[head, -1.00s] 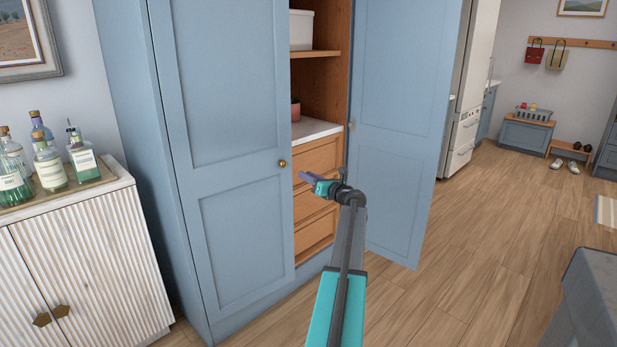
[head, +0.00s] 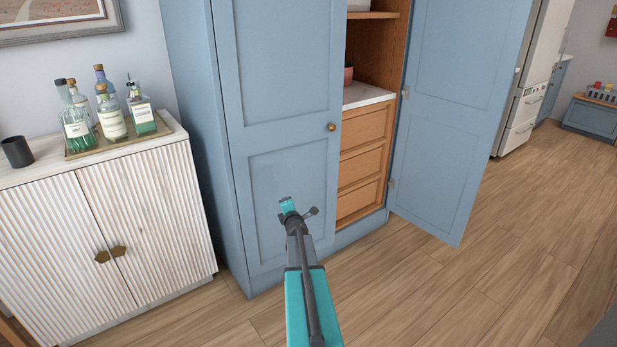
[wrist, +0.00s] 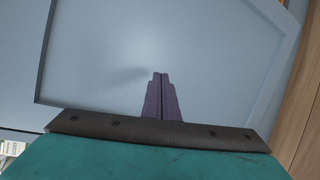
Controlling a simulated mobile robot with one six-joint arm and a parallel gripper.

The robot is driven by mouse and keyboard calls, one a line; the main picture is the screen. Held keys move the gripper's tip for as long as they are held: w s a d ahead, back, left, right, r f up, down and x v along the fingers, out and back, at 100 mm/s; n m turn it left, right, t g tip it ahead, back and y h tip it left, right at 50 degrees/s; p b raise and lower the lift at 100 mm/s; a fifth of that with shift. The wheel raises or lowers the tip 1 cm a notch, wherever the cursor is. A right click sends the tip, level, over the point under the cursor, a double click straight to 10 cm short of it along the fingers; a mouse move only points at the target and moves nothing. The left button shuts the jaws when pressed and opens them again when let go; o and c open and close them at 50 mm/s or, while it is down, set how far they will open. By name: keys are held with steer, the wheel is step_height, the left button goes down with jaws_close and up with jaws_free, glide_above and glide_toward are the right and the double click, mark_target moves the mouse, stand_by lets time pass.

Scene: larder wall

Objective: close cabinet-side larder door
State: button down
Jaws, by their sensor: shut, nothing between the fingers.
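The left larder door (head: 275,110), blue with a brass knob (head: 331,127), is on the side of the white cabinet. It looks flush or nearly flush with the larder front; a small gap is hard to tell. The right larder door (head: 440,135) stands wide open. My gripper (head: 287,203) is in front of the lower panel of the left door, below and left of the knob. In the wrist view the two purple fingers (wrist: 161,97) are together and empty, facing the blue door panel (wrist: 215,60). I cannot tell whether they touch it.
The white fluted cabinet (head: 150,230) stands at the left, with a tray of bottles (head: 110,118) and a dark cup (head: 17,152) on top. Wooden drawers (head: 362,165) show in the open larder half. The wooden floor (head: 480,290) is clear at the right.

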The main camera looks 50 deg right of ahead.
steer(key=s+a+f+m+g+y, duration=0.2)
steer(key=s+a+f+m+g, duration=0.1)
steer(key=a+f, duration=0.75)
steer(key=s+a+f+m+g+y, duration=0.1)
steer(key=s+a+f+m+g, duration=0.15)
steer(key=a+f, duration=0.8)
steer(key=s+a+f+m+g+y, duration=0.25)
steer(key=a+f, duration=0.45)
steer(key=a, duration=0.7)
steer(key=s+a+f+m+g+y, duration=0.1)
steer(key=s+a+f+g, duration=0.1)
steer(key=s+a, duration=0.7)
steer(key=s+a+f+m+g+y, duration=0.1)
steer(key=s+a+f+m+g, duration=0.1)
steer(key=s+a, duration=0.7)
steer(key=s+a+f+m+g+y, duration=0.1)
steer(key=s+a+f+g+y, duration=0.1)
steer(key=s+a, duration=0.7)
steer(key=s+f+g, duration=0.1)
steer(key=g, duration=0.1)
steer(key=shift+s+a+m+g, duration=0.3)
steer(key=shift+a+m, duration=0.05)
steer(key=shift+m, duration=0.05)
